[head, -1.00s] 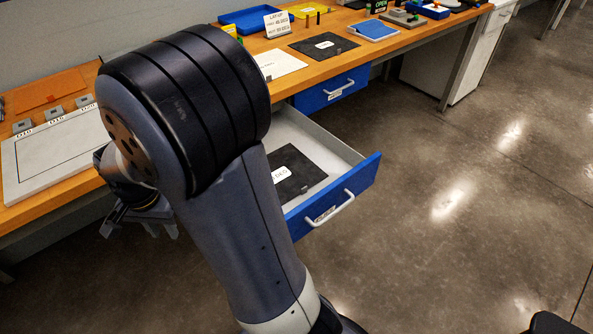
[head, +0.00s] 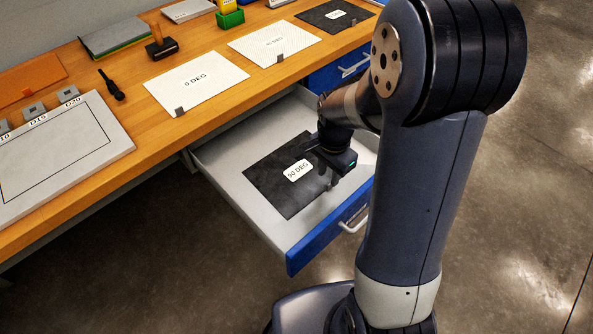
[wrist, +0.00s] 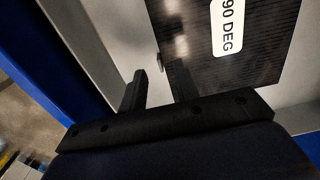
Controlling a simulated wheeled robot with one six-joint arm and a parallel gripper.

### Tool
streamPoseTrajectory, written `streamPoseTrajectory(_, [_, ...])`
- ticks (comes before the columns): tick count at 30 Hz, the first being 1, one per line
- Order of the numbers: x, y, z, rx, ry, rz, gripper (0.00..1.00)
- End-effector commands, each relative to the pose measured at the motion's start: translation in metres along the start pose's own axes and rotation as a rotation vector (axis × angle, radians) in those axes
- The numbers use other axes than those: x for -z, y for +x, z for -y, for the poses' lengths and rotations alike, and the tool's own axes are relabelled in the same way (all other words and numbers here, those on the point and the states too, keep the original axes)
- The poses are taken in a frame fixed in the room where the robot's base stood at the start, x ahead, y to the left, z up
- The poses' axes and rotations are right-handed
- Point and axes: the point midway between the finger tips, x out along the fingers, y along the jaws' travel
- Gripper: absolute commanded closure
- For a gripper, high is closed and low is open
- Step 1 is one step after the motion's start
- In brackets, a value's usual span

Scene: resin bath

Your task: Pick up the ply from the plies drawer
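The plies drawer (head: 315,243) is pulled open, with a blue front and a pale grey inside. A black ply (head: 272,181) with a white "90 DEG" label lies flat in it. The ply fills the upper right of the wrist view (wrist: 260,65). A small grey tab (wrist: 157,62) stands at its edge. My gripper (head: 328,182) is low over the drawer, at the ply's right part. In the wrist view its two dark fingers (wrist: 160,82) are apart with nothing between them, and the tab is just beyond, in line with the gap. Height above the ply is unclear.
White ply sheets (head: 197,82) with grey tabs lie on the wooden bench (head: 150,130) above the drawer. Another dark sheet (head: 336,15) is at the back. A framed pale board (head: 60,150) is at left. The drawer walls (wrist: 85,55) border the gripper.

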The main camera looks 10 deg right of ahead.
Motion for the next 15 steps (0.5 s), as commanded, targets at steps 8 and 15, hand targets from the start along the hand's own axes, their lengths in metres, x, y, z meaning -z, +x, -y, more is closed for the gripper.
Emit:
streamPoseTrajectory(8, [0.006, 0.038, 0.001, -0.004, 0.000, 0.002, 0.70])
streamPoseTrajectory(15, [0.006, 0.044, 0.001, -0.001, 0.000, 0.001, 0.70])
